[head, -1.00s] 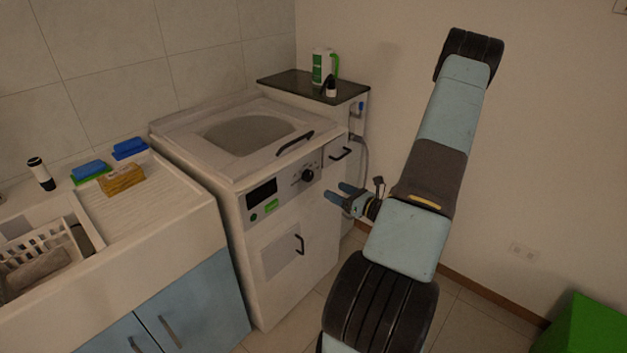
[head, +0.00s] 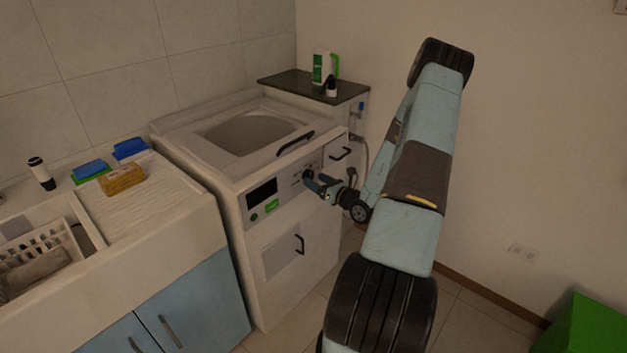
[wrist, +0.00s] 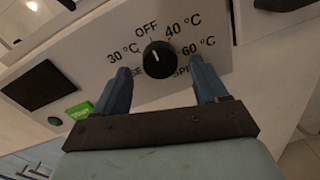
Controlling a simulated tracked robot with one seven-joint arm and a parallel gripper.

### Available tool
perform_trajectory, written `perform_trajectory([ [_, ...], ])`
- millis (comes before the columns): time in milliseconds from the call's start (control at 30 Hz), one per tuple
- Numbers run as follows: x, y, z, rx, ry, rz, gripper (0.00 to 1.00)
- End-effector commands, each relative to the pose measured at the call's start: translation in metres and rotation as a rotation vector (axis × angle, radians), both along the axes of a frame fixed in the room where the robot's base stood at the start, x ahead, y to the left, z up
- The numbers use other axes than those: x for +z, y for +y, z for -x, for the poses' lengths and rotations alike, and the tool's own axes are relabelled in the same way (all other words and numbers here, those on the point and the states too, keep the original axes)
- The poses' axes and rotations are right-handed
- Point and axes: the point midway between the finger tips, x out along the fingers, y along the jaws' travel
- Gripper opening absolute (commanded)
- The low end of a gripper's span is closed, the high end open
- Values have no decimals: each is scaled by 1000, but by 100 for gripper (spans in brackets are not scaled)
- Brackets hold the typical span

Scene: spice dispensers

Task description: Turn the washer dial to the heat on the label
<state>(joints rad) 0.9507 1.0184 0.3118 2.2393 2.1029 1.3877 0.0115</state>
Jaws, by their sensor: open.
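The washer (head: 288,245) stands at the middle of the head view with its lid on top. Its black dial (wrist: 157,60) shows in the wrist view on the front panel, ringed by the marks OFF, 30 °C, 40 °C and 60 °C; two lower marks are partly hidden by my fingers. The dial's white line points up, towards OFF. My gripper (wrist: 162,88) is open, with one blue finger to the left and one to the right of the dial, both a little below it. I cannot tell whether they touch it. In the head view, my gripper (head: 313,182) covers part of the dial.
A dark display (head: 262,190) and a green start button (wrist: 80,110) are on the panel, left of the dial. A black handle (head: 340,153) is on a drawer to its right. A label-like pale sheet (head: 280,254) is on the lower door. A sink counter (head: 150,205) stands left.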

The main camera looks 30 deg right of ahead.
Motion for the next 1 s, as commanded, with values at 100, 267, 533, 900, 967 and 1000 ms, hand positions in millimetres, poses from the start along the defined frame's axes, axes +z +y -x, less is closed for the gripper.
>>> perform_trajectory([
  [100,-1,3,-12,0,1,1,72],
  [267,0,6,-20,0,0,1,72],
  [533,0,6,-21,-1,1,0,72],
  [900,0,6,-21,-1,1,0,40],
  [967,0,6,-21,-1,1,0,34],
  [1000,0,6,-21,-1,1,0,30],
])
